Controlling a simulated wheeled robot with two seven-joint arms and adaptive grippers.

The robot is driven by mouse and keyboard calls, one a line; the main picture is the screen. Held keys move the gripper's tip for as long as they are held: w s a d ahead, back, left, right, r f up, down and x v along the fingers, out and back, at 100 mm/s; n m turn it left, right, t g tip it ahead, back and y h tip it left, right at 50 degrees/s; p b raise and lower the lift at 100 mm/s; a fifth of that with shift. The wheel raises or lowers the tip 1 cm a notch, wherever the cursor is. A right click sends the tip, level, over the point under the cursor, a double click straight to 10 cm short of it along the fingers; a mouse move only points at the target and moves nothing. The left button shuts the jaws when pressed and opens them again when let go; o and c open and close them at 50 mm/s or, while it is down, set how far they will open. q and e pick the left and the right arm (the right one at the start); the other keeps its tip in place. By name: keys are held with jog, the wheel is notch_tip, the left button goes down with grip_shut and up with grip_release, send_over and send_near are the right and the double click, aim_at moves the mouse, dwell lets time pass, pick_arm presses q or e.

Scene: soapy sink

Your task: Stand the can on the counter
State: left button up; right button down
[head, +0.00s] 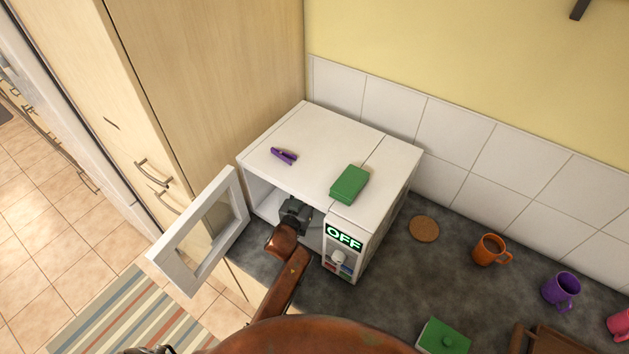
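No can shows in the head view. My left gripper (295,213) reaches into the open front of the white microwave (305,135). Its dark body shows at the opening. Its fingers point inward and are hidden, so I cannot tell whether they are open, shut or holding anything. The dark grey counter (455,285) runs from the microwave to the lower right. My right gripper is not in view.
The microwave door (232,222) stands open to the left; its display (343,237) reads OFF. A purple clip (284,156) and a green block (349,184) lie on top. A cork coaster (424,229), orange mug (490,250), purple mug (561,291) and green lidded object (442,338) are on the counter.

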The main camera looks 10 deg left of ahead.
pick_arm(q)
jog(key=shift+w+r, duration=0.1)
jog(key=shift+r, duration=0.05)
jog(key=o, duration=1.1)
jog(key=shift+f, duration=0.2)
jog(key=o, duration=0.5)
